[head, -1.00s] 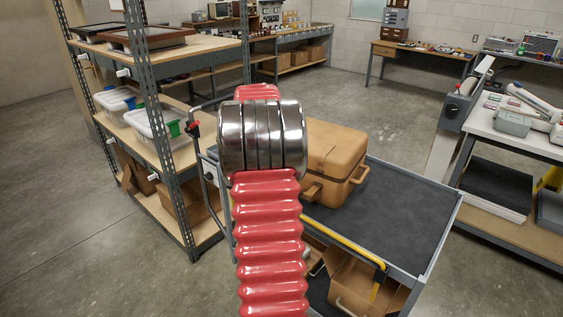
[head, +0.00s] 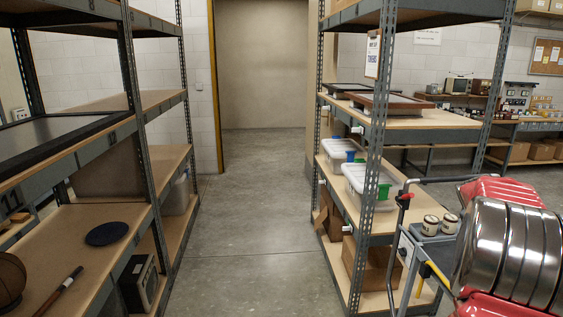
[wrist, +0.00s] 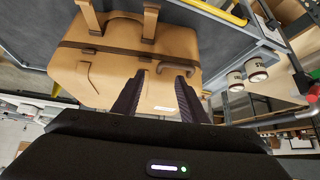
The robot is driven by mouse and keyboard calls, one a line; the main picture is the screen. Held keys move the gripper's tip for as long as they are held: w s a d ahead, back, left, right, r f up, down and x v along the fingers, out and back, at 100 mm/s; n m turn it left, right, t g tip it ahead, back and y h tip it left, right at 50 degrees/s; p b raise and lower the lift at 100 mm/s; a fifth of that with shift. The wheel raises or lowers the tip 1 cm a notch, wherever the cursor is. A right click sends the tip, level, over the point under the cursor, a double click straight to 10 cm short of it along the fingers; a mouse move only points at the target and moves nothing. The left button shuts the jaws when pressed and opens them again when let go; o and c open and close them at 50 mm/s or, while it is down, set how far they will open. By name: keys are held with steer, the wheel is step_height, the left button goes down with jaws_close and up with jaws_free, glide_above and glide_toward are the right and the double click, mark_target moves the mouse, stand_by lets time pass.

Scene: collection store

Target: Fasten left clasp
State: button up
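In the wrist view a tan case (wrist: 110,72) lies on the dark cart top (wrist: 40,25). A dark seam runs across it, with two tan strap-like pieces (wrist: 150,22) near the upper edge and a curved handle (wrist: 176,66) on the near face. I cannot tell which part is the left clasp. My gripper (wrist: 160,77) is open, its two dark fingers apart and pointing at the case's near side. Nothing shows between them except the case behind; contact cannot be told. The head view does not show the case.
Two small jars (head: 430,226) stand at the cart's end; they also show in the wrist view (wrist: 256,70). A yellow bar (wrist: 212,10) runs along the cart. Shelving racks (head: 145,160) stand on both sides of a clear aisle (head: 255,220). My arm fills the right edge of the head view.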

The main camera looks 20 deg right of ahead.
steer(key=w+a+r+n+t+h, duration=0.4)
steer(key=w+a+r+t, duration=0.3)
steer(key=w+a+r, duration=0.75)
steer(key=w+a+r+n+t+y, duration=0.3)
steer(key=a+n, duration=0.1)
steer(key=a, duration=0.6)
steer(key=w+a+r+n+t+y, duration=0.2)
steer(key=a+r+n+t+y, duration=0.15)
steer(key=a, duration=0.75)
steer(key=s+a+f+n+g+y, duration=0.1)
steer(key=s+a+f+n+y, duration=0.15)
steer(key=a, duration=0.45)
steer(key=s+a+f+n+y, duration=0.1)
steer(key=s+a+f+y, duration=0.15)
steer(key=a, duration=0.45)
steer(key=s+a+f+n+g+y, duration=0.1)
steer(key=s+a+n, duration=0.15)
steer(key=a, duration=0.45)
steer(key=s+a+f+g, duration=0.2)
steer(key=s+f, duration=0.4)
steer(key=s, duration=0.4)
steer(key=s+a+f+n+g, duration=0.1)
steer(key=s+a+f+g, duration=0.2)
steer(key=s+f, duration=0.4)
steer(key=s+g+h, duration=0.1)
steer(key=s, duration=0.2)
steer(key=shift+f, duration=0.25)
